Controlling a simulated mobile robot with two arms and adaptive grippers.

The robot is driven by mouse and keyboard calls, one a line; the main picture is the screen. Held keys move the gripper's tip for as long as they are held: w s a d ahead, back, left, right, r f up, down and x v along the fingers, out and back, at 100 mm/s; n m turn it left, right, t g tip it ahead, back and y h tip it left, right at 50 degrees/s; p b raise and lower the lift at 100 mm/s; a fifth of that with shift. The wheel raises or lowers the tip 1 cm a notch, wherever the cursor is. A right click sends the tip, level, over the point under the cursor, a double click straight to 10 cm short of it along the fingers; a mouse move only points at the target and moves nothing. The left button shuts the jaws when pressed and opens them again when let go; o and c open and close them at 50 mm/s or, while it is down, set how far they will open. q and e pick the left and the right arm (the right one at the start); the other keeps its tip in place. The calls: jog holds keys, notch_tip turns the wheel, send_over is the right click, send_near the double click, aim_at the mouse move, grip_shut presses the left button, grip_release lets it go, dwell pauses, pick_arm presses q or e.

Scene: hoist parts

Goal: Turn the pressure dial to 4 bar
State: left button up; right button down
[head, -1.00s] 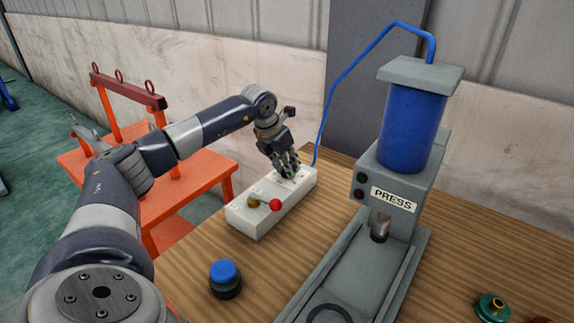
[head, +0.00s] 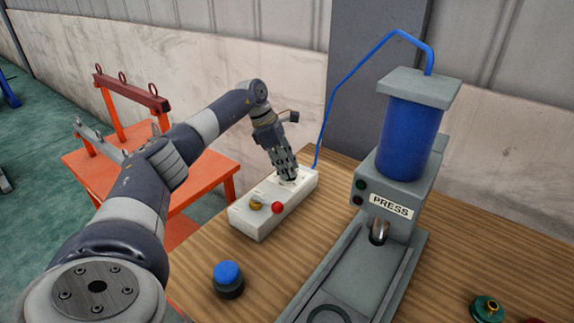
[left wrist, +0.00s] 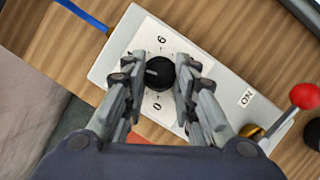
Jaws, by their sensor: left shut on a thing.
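The pressure dial (left wrist: 160,73) is a round black knob on a white face plate of a pale box (head: 245,222). In the left wrist view, a light mark on the knob points left. A 6 shows above the knob and a 0 below it; the other numbers are hidden or too small to read. My left gripper (head: 288,176) is shut on the dial, with one finger on each side of it, as the left wrist view (left wrist: 158,78) shows. In the head view the gripper hides the dial. My right gripper is not in view.
A grey press with a blue cylinder (head: 410,130) stands to the right. A blue-topped button (head: 228,273) stands in front on the wooden table (head: 270,285).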

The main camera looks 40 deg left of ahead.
pick_arm(q)
jog(key=shift+w+a+m+g, duration=0.1)
jog(key=shift+m+g, duration=0.4)
jog(key=shift+m, duration=1)
jog(key=o, duration=1.1)
jog(key=shift+c, duration=0.2)
jog(key=v, duration=1.2)
jog(key=shift+a, duration=0.2)
jog(key=shift+f, duration=0.1)
